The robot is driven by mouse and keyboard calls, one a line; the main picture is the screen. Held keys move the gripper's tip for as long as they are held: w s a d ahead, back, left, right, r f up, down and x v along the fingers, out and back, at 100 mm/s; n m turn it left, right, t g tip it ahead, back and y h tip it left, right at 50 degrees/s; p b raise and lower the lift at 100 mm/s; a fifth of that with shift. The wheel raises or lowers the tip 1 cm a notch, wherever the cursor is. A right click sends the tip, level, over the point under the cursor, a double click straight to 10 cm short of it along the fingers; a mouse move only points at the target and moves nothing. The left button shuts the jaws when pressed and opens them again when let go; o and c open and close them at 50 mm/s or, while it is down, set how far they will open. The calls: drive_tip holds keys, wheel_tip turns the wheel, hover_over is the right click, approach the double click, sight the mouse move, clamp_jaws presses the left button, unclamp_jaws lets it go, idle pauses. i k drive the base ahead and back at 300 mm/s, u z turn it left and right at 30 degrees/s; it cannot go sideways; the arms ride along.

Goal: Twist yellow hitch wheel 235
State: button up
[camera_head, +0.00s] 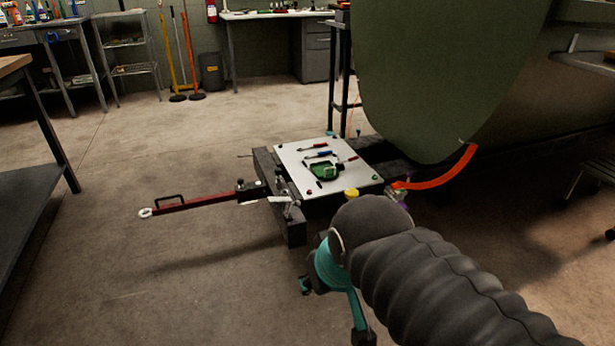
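A small yellow knob (352,193), which looks like the yellow hitch wheel, sits at the near right edge of a white plate (300,182). It is small in the head view, and its lower side is hidden. My arm, in a grey ribbed sleeve, reaches in from the lower right. Its end, with my gripper (328,280), shows teal and dark parts in front of the plate and below the knob in the picture. The fingertips are not clear, so I cannot tell whether they are open or shut. I see nothing held.
The plate carries tools and a green item (325,171) on a dark frame (296,228). A red tow bar (200,201) sticks out left. An orange strap (437,177) and a large green fuselage panel (440,80) stand right. Open floor lies left, with a workbench (35,170) beyond.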

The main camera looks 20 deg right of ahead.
sight(350, 193)
drive_tip(key=u, duration=0.5)
drive_tip(key=k, duration=1.1)
drive_tip(key=z, duration=0.75)
drive_tip(key=i, duration=1.5)
drive_tip(key=u, duration=0.2)
